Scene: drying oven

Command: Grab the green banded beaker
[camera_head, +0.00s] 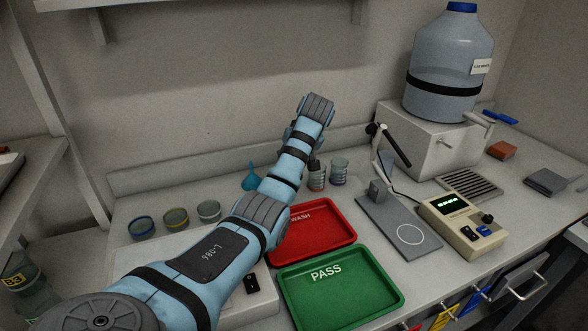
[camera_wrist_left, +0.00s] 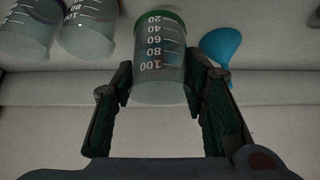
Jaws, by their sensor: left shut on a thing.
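The green banded beaker (camera_wrist_left: 160,45) is a clear beaker with white volume marks and a green band at its end, seen in the left wrist view. My left gripper (camera_wrist_left: 159,78) is shut on it, one dark finger on each side of the glass. In the head view my left arm reaches to the back of the bench and hides most of the gripper and the held beaker. My right gripper is in neither view.
An orange banded beaker (camera_head: 317,178) and a purple banded beaker (camera_head: 339,173) stand close right of the gripper. A blue funnel (camera_head: 250,178) is to its left. Red WASH tray (camera_head: 340,238) and green PASS tray (camera_head: 388,281) lie in front. A stand (camera_head: 385,215) is at right.

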